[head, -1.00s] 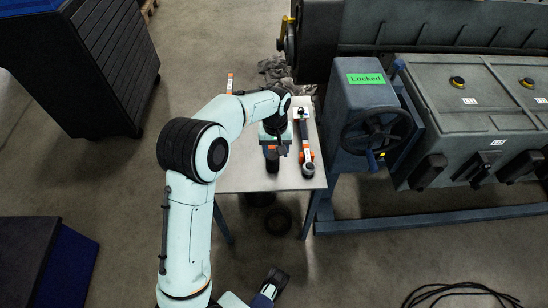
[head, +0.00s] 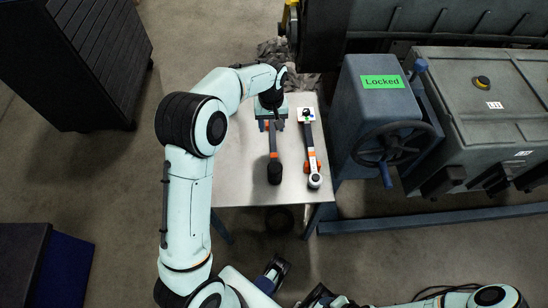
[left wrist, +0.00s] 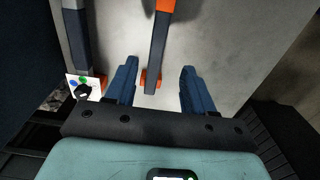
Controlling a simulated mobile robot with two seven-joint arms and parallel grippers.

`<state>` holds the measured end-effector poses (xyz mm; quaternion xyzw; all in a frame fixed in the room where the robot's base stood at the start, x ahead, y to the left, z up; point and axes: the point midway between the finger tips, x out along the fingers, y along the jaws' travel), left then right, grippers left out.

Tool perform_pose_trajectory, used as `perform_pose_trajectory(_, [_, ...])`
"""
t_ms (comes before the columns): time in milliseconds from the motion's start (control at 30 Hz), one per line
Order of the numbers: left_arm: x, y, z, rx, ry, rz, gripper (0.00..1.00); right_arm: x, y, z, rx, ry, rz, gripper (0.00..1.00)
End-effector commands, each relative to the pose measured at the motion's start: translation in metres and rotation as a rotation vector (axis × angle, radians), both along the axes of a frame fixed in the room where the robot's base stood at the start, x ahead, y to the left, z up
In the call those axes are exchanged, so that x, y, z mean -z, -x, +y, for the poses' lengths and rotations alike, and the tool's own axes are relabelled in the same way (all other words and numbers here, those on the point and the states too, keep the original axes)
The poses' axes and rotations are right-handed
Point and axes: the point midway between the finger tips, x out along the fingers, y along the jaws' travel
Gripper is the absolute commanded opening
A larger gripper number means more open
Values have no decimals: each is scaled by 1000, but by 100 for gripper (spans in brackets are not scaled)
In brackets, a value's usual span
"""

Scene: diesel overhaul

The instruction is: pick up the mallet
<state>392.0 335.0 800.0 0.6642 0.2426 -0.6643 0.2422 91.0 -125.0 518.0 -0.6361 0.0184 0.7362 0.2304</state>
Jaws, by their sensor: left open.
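The mallet (head: 274,172) lies on a small metal table with its black head toward me and its dark and orange handle running away from me. My left gripper (head: 271,123) is over the far end of that handle, open. In the left wrist view, the mallet's handle end (left wrist: 153,75) lies between the two blue fingers of my left gripper (left wrist: 157,80), with a gap on both sides. The fingers are not closed on it. The mallet's head is outside the left wrist view.
A handwheel unit (head: 370,100) labelled Locked stands close to the table's right side. A dark cabinet (head: 85,60) is at far left.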

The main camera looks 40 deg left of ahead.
Motion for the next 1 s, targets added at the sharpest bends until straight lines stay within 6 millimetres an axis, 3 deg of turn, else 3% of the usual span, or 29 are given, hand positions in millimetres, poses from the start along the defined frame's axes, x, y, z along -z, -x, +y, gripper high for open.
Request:
perform_pose_trajectory(100, [23,1,0,-1,1,2,53,3,-1,0,1,1,-5,51])
perform_pose_trajectory(367, [43,1,-2,0,1,1,53,5,-2,0,1,1,-9,51])
perform_pose_trajectory(700, [87,4,-8,0,1,1,53,10,-4,0,2,2,-17,51])
perform_pose_trajectory(967, [90,4,-8,0,0,-1,53,10,-5,0,3,1,-18,51])
perform_pose_trajectory(1000, [90,4,-8,0,0,-1,47,10,-5,0,3,1,-18,51])
